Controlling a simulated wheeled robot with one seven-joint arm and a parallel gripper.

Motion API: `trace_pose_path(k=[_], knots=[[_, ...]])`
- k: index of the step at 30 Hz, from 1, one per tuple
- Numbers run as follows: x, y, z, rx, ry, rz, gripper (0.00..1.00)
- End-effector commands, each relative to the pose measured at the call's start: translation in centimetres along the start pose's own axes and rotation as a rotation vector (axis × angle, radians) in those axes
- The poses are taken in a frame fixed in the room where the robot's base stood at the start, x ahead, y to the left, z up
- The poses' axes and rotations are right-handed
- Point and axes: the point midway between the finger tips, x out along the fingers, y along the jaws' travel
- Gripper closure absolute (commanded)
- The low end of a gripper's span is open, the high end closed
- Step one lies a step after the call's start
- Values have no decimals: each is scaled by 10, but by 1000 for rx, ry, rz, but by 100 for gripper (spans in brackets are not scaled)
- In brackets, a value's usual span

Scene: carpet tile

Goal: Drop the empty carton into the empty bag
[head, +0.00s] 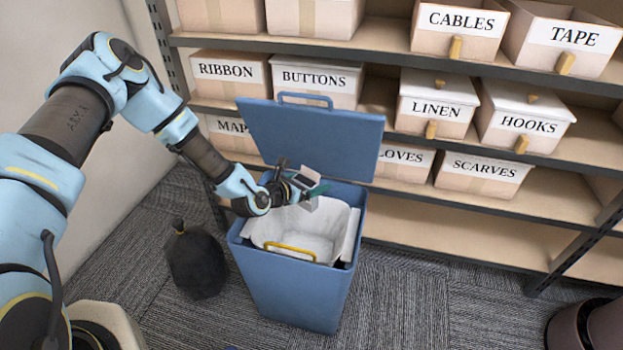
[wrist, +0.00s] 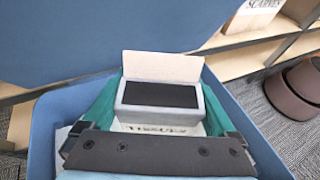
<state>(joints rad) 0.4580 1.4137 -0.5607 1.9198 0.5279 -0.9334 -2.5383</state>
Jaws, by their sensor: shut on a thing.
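The carton (wrist: 160,94) is a small pale box with its flap up and a dark, empty-looking inside. My gripper (wrist: 163,104) is shut on it, with a teal finger on each side. In the head view the carton (head: 304,181) and my gripper (head: 306,191) are small, above the back part of the bin opening. The bag (head: 318,226) is a white liner hanging open inside the blue bin (head: 292,290). No contents show in the part of the bag I can see; my gripper and the carton hide some of its back.
The bin's blue lid (head: 315,137) stands open behind my gripper. A tied black bag (head: 196,262) sits on the carpet left of the bin. Shelves with labelled boxes (head: 483,173) stand behind. Brown round containers (head: 590,325) stand at lower right. Carpet right of the bin is clear.

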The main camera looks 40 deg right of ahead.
Motion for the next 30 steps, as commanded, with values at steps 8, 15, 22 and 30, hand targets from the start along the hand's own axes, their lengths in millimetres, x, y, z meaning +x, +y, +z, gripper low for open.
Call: trace_pose_path(k=[8, 15, 22, 30], knots=[[4, 0, -8, -1, -1, 0, 59], [3, 0, -8, -1, -1, 0, 1], [3, 0, -8, -1, -1, 0, 0], [-25, 1, -9, -3, 0, 2, 0]])
